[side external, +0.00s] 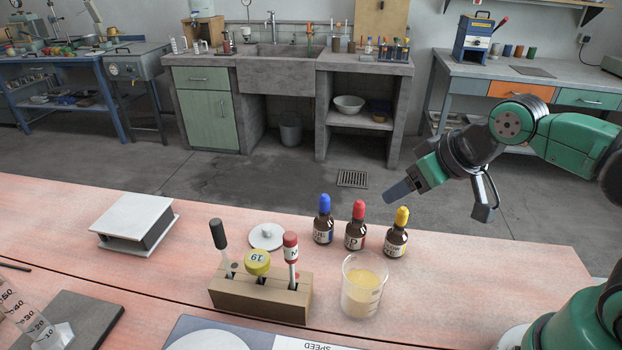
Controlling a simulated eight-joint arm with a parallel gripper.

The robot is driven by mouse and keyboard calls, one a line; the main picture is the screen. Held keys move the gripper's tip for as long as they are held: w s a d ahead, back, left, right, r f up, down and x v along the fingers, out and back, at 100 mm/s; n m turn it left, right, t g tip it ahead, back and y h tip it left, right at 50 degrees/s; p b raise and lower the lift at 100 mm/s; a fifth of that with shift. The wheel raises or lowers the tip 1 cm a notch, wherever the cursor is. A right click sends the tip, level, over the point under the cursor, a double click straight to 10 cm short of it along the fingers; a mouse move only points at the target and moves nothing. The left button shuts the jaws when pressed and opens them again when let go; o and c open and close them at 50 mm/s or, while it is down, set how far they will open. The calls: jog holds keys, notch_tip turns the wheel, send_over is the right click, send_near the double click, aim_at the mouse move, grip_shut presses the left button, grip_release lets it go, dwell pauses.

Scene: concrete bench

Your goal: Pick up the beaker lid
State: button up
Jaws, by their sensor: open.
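The beaker lid (266,237) is a round white disc with a small knob on top. It lies flat on the pinkish bench, behind the wooden rack and left of the dropper bottles. The glass beaker (362,304) stands upright to the right of the rack, partly filled with a yellowish content, and its top is uncovered. My gripper (396,192) is in the air to the right of the lid, above and behind the dropper bottles. It is open, with nothing seen in it. Its fingers overlap in this view, so the gap between them is hidden.
Dropper bottles with blue (324,222), red (356,228) and yellow (397,235) tops stand between lid and gripper. The wooden rack (262,298) holds upright tools in front of the lid. A white-topped block (136,222) is at left.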

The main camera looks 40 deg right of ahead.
notch_tip(320, 180, up, 5)
jog(key=n+g+y, duration=0.2)
jog(key=n+y, duration=0.1)
jog(key=n, duration=0.4)
send_over(267, 228)
jog(key=s+d, duration=0.2)
jog(key=f, duration=1.3)
jog(key=shift+s+a, duration=0.1)
jog(key=shift+s, duration=0.1)
jog(key=shift+x, duration=2.85)
jog(key=shift+s+a, duration=0.1)
jog(key=shift+s, duration=0.05)
grip_shut()
